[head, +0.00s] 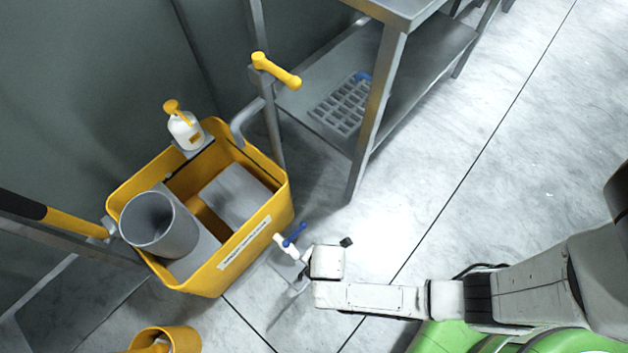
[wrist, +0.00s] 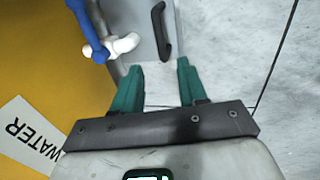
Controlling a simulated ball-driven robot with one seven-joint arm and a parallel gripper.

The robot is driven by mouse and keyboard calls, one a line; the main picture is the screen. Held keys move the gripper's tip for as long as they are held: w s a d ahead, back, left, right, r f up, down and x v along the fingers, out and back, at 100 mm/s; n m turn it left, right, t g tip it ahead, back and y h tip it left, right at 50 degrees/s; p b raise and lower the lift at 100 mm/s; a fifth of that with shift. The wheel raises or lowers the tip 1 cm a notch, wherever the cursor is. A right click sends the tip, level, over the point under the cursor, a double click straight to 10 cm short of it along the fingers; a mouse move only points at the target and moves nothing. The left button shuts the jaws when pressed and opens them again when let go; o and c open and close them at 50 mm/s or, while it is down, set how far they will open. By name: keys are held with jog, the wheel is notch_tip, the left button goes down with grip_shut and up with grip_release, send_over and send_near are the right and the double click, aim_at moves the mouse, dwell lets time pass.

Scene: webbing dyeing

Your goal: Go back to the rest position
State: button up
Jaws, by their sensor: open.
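My gripper (wrist: 157,68) is open, with two teal fingers apart and nothing held between them in the wrist view. In the head view my arm reaches in from the right, and its end is low beside the yellow tub (head: 255,235), near the tub's tap. The tap has a white body and a blue lever (head: 294,235). It also shows in the wrist view as a white spout (wrist: 124,44) and blue lever (wrist: 88,28), just beyond and left of the fingers. My fingers look apart from it. In the head view the fingers are too small to make out clearly.
The tub holds a grey cylinder (head: 160,225); a white pump bottle (head: 183,130) stands at its back rim. A metal shelf (head: 400,75) holds a grey tray (head: 340,105). A black handle (wrist: 160,30) lies ahead of the fingers. Pale floor (head: 480,190) is clear at right.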

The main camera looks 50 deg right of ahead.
dwell(0.4)
jog(key=s+d+r+m, duration=0.1)
jog(key=d+r+m, duration=0.4)
jog(key=r, duration=0.4)
jog(key=s+d+r+m+g, duration=0.1)
jog(key=s+d+r+m, duration=0.1)
jog(key=r+m, duration=0.6)
jog(key=s+d+r+m, duration=0.1)
jog(key=d+r+m, duration=0.35)
jog(key=r, duration=0.55)
notch_tip(320, 180, up, 27)
jog(key=p, duration=2.7)
jog(key=shift+s+a, duration=0.15)
jog(key=shift+a, duration=0.05)
jog(key=shift+m, duration=0.25)
